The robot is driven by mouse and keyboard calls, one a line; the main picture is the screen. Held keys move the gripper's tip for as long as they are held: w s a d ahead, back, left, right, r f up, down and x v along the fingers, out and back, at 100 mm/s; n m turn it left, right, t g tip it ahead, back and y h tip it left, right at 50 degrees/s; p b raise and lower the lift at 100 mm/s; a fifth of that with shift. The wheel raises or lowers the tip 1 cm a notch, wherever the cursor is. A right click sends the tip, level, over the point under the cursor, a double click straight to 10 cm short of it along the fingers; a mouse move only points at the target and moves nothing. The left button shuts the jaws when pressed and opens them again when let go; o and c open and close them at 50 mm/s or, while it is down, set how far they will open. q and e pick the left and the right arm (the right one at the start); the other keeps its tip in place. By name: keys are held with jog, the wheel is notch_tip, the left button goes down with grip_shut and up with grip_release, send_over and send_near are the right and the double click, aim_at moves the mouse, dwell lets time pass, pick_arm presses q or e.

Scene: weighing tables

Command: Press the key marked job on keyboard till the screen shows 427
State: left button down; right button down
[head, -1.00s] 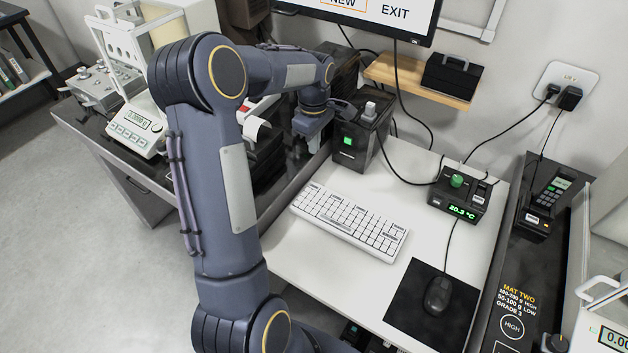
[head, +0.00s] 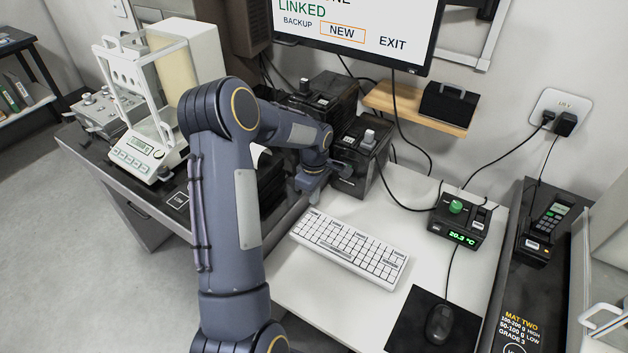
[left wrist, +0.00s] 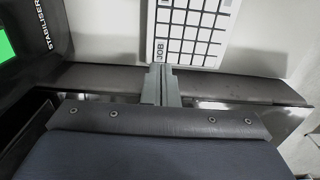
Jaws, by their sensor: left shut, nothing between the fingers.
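The white keyboard (head: 372,262) lies on the white desk. In the left wrist view the keyboard (left wrist: 202,35) shows its near end, with the key marked JOB (left wrist: 160,52) at the corner. My left gripper (head: 314,196) is shut and empty, beside the far-left end of the keyboard. In the left wrist view my left gripper (left wrist: 159,70) has its fingertips just short of the JOB key; I cannot tell their height above it. The screen (head: 355,28) shows LINKED, BACKUP, NEW in an orange frame, and EXIT; its top is cut off, and no number shows. My right gripper is out of view.
A black stabiliser box (head: 361,150) with a green light stands close beside my left gripper. A temperature box (head: 459,222) reads 20.3 °C. A mouse (head: 439,324) lies on a black mat. A balance (head: 140,152) stands on the left table.

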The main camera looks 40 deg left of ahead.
aim_at(314, 213)
pick_arm(q)
notch_tip(314, 213, down, 5)
jog(key=shift+r+p, duration=0.1)
jog(key=shift+p, duration=0.2)
